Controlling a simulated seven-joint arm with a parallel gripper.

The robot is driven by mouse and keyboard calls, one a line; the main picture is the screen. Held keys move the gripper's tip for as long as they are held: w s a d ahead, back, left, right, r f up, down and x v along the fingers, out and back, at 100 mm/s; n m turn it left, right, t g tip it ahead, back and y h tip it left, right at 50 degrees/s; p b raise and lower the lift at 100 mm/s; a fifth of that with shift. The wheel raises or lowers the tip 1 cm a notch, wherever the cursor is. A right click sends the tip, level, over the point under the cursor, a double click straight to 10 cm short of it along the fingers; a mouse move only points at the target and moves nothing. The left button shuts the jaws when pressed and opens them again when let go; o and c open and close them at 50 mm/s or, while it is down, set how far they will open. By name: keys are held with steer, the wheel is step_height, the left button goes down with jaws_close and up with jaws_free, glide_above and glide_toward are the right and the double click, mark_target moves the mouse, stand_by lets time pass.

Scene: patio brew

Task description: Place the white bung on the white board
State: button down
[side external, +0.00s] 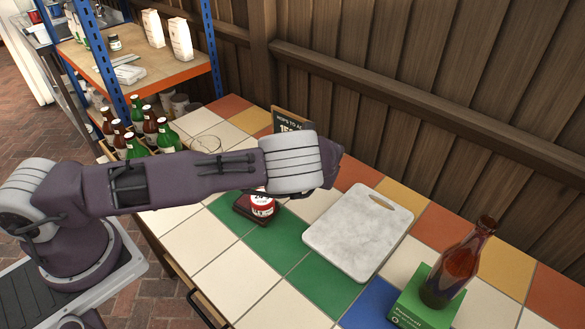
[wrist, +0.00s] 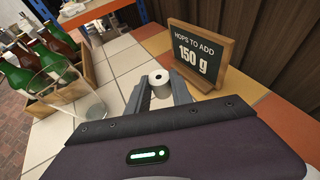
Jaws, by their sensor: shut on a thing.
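The white bung (wrist: 159,86) is a small pale cylinder with a dark hole in its top. My gripper (wrist: 161,88) is shut on it, one finger on each side, in the wrist view. Whether the bung touches the tiles or hangs above them I cannot tell. In the side view my arm hides both the bung and my fingers. The white board (side external: 358,232) is a marbled slab with a handle slot, lying flat and bare on the tiled table, to the right of my wrist.
A sign reading 150 g (wrist: 195,53) stands close beside my gripper. A clear glass (wrist: 78,95) and a crate of bottles (wrist: 42,72) are at left. A red-and-white can (side external: 262,206) stands left of the board; a brown bottle (side external: 458,265) on a green box (side external: 425,300) stands right.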

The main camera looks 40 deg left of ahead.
steer(key=shift+r, duration=0.35)
steer(key=m+t+h, duration=0.8)
steer(key=m+h, duration=0.2)
steer(key=m, duration=0.1)
glide_above(352, 237)
steer(key=f, duration=0.1)
step_height(352, 237, down, 8)
steer(key=shift+r, duration=0.2)
steer(key=shift+f, duration=0.1)
steer(key=c, duration=1.1)
jaws_free()
steer(key=shift+c, duration=0.2)
